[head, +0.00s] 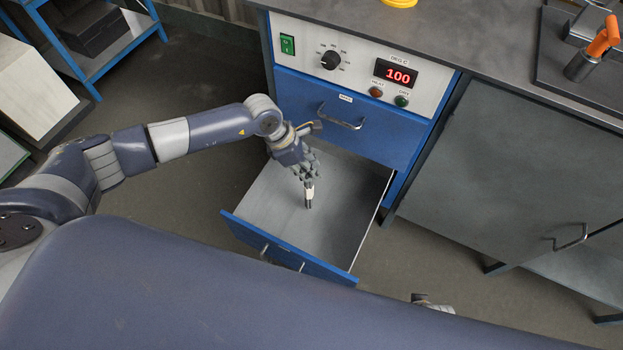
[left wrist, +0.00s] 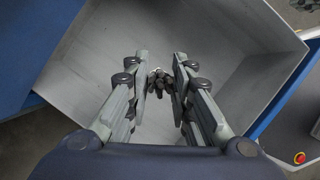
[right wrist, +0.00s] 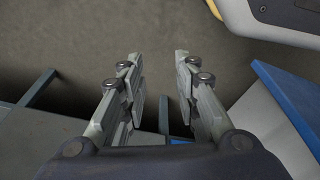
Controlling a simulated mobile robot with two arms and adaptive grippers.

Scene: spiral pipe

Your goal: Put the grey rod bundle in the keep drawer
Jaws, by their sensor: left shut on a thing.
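The grey rod bundle (head: 309,199), with a pale band around it, hangs upright below my left gripper (head: 307,180). My left gripper is shut on it, over the inside of the open lower drawer (head: 345,233). The drawer has a blue front and an empty grey floor; no label on it is readable. I cannot tell whether the bundle touches the floor. The left wrist view shows the bundle's end (left wrist: 166,82) between the fingers, above the drawer. My right gripper (right wrist: 158,88) is open and empty, with bare floor beyond it.
A closed blue drawer (head: 310,112) with a metal handle sits above the open one, under a control panel (head: 350,55) reading 100. A grey cabinet door (head: 500,170) is to the right. A blue shelf (head: 120,50) stands at the upper left.

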